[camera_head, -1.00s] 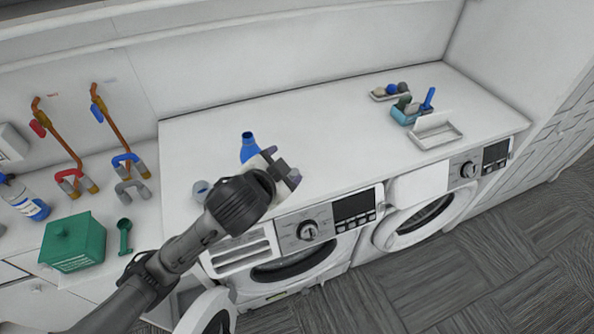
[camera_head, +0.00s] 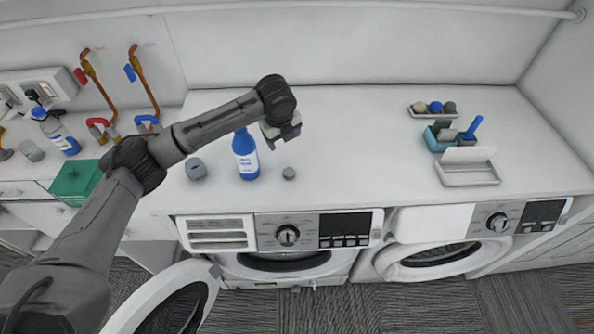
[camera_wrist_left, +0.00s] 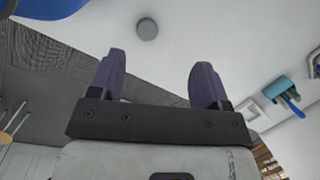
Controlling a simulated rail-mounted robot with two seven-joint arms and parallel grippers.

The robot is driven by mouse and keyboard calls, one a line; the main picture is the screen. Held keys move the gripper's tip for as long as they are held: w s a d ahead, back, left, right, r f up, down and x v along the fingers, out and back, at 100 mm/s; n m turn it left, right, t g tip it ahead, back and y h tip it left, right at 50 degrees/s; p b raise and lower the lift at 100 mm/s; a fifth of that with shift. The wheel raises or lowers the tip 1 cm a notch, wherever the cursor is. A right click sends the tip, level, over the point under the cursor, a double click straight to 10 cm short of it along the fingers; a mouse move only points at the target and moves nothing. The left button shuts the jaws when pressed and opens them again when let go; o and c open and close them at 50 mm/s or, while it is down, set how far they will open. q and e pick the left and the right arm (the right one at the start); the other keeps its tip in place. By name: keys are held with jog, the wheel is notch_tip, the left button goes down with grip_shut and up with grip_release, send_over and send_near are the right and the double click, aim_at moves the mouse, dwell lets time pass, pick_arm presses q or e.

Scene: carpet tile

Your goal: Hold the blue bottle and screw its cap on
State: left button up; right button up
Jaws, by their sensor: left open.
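The blue bottle (camera_head: 246,162) with a white label stands upright on the white counter; my left arm hides its top. A blue part of it (camera_wrist_left: 45,8) shows at the top left of the left wrist view. A small round grey cap (camera_head: 289,173) lies on the counter to the right of the bottle, apart from it. The cap also shows in the left wrist view (camera_wrist_left: 147,28), beyond the fingers. My left gripper (camera_head: 283,136) is above the counter, right of the bottle's top. Its fingers (camera_wrist_left: 158,68) are apart with nothing between them. My right gripper is not in view.
A grey cylinder (camera_head: 196,169) stands left of the bottle. A teal caddy (camera_head: 437,138), a white tray (camera_head: 470,172) and a dish of balls (camera_head: 432,109) are at the right. A green box (camera_head: 76,180) is at the left. The counter's middle is clear.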

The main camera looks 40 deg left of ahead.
pick_arm(q)
jog(key=m, duration=0.8)
jog(key=s+d+m+g+h, duration=0.1)
jog(key=m, duration=0.3)
jog(key=shift+d+f+m, duration=0.1)
jog(key=shift+f+m, duration=0.2)
jog(key=shift+f, duration=0.05)
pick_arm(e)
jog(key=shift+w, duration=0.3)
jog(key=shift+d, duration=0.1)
pick_arm(q)
jog(key=shift+f, duration=0.1)
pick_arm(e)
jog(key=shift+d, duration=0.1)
pick_arm(q)
jog(key=p, duration=0.1)
send_over(289, 171)
jog(key=f, duration=0.8)
jog(key=shift+s+f, duration=0.15)
jog(key=shift+s, duration=0.25)
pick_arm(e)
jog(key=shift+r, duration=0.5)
pick_arm(q)
jog(key=shift+f, duration=0.1)
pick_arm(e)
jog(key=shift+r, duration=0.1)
